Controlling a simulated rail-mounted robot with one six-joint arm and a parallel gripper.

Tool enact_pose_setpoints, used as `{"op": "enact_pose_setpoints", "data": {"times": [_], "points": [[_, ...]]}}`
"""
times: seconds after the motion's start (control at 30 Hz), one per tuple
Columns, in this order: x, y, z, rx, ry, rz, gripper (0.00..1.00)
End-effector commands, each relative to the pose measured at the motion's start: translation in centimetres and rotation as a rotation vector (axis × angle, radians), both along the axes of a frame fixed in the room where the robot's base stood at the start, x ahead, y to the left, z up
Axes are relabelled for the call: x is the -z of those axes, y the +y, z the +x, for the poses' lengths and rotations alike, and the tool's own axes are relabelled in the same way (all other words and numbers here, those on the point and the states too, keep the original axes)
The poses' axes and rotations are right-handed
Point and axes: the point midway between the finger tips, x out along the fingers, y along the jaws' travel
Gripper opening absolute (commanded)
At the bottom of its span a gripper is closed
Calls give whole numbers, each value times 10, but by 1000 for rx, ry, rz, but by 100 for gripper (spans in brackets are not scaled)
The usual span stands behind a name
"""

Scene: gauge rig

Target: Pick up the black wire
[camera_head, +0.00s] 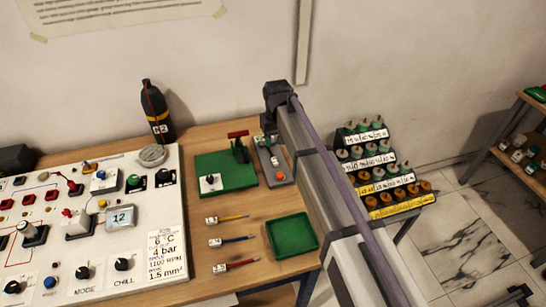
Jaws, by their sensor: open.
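I cannot make out a black wire. Three thin rods or leads with white-tagged ends lie apart on the wooden bench: a yellow one (232,218), a blue one (237,239) and a red one with a dark part (242,264). To their right lies an empty green tray (293,250). My arm crosses from the lower right up to a dark joint behind the bench. I cannot make out my gripper's fingers in this view. The arm hides part of the bench's right side.
A white control panel (165,205) fills the left. A green board (212,188) with a red-handled clamp and a grey device with an orange button (279,177) stand at the back. A black bottle (158,112) stands by the wall. A stepped rack (380,170) is right of my arm.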

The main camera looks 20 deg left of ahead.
Motion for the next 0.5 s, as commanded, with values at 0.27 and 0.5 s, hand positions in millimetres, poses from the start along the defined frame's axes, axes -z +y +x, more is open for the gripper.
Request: {"op": "enact_pose_setpoints", "data": {"times": [0.27, 0.5], "points": [[52, -1, 0, 1, 0, 0, 49], [71, 1, -1, 1, 0, 0, 49]]}}
